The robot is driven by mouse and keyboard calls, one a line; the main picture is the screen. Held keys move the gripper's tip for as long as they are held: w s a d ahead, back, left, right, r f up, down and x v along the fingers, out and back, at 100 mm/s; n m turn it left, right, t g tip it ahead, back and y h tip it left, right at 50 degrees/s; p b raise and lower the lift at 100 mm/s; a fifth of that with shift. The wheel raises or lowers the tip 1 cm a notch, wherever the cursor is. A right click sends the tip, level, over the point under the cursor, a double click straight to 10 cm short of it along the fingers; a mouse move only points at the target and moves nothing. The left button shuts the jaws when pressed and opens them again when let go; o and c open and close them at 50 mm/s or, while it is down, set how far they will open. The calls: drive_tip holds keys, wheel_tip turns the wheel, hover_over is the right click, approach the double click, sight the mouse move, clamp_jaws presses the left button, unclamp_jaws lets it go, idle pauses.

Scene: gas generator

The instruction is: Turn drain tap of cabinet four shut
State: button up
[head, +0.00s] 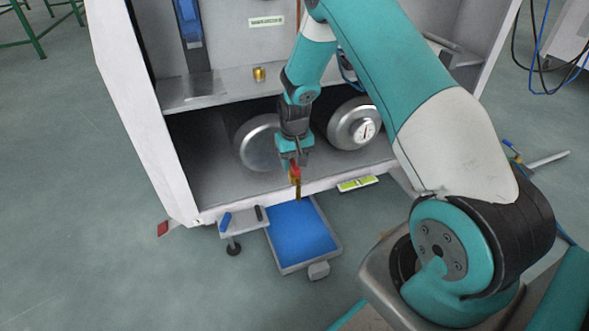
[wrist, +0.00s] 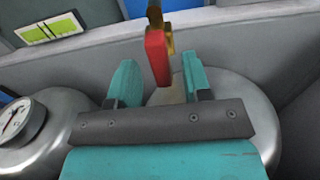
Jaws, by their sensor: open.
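The drain tap (head: 297,187) is brass with a red lever and sits at the front lower edge of the cabinet (head: 160,180). In the wrist view its red lever (wrist: 157,57) points toward my gripper, with the brass body (wrist: 155,16) behind it, cut off by the top edge. My gripper (head: 293,162) is open just above the tap in the head view. In the wrist view my gripper's two fingers (wrist: 160,70) stand on either side of the lever's near end, with gaps showing on both sides.
A blue tray (head: 303,268) lies on the floor below the tap. Two metal cylinders, one plain (head: 259,148) and one with a gauge (head: 347,133), lie inside the cabinet. A small grey shelf (head: 243,228) sticks out left of the tap. A yellow-green level (head: 357,184) is to its right.

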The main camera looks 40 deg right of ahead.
drive_tip(key=shift+f, duration=0.4)
clamp_jaws()
